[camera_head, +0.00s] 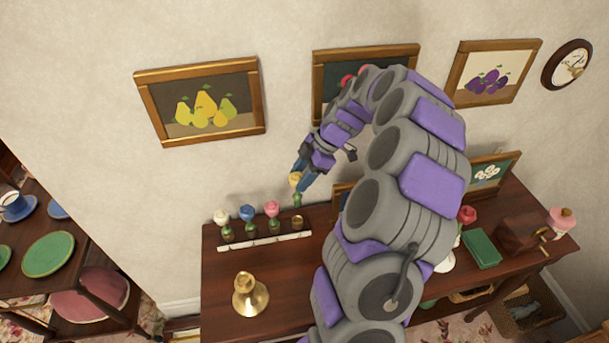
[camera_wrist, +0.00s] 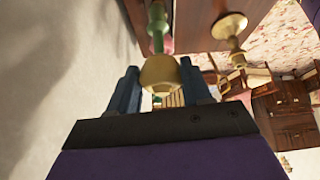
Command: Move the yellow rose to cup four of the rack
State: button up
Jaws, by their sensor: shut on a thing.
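The yellow rose (camera_head: 295,181) with its green stem is held by my gripper (camera_head: 299,177), stem pointing down. In the wrist view my gripper (camera_wrist: 160,72) has its blue fingers on either side of the pale yellow bloom (camera_wrist: 160,78), and the green stem (camera_wrist: 157,25) extends away from it. The rack (camera_head: 265,246) is a strip with a row of brass cups on the wooden table. White (camera_head: 221,215), blue (camera_head: 247,212) and pink (camera_head: 272,208) roses stand in its first three cups from the left. The fourth cup (camera_head: 298,222) is at the right end, just below the stem; its inside is unclear.
A brass candlestick (camera_head: 250,296) stands in front of the rack on the table (camera_head: 225,275). Framed pictures hang on the wall behind. My arm hides the table's middle.

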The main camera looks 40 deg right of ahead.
aim_at(300, 196)
jog(key=shift+a+f+b, duration=0.6)
jog(key=shift+a+f, duration=0.25)
jog(key=shift+f, duration=0.2)
jog(key=shift+d+f+b, duration=0.2)
jog(key=shift+f+b, duration=0.4)
jog(key=shift+f, duration=1.15)
jog(key=shift+d, duration=0.15)
jog(key=shift+d, duration=0.1)
jog(key=shift+d+f, duration=0.1)
jog(key=shift+d, duration=0.35)
jog(key=shift+a, duration=0.2)
jog(key=shift+f, duration=1.1)
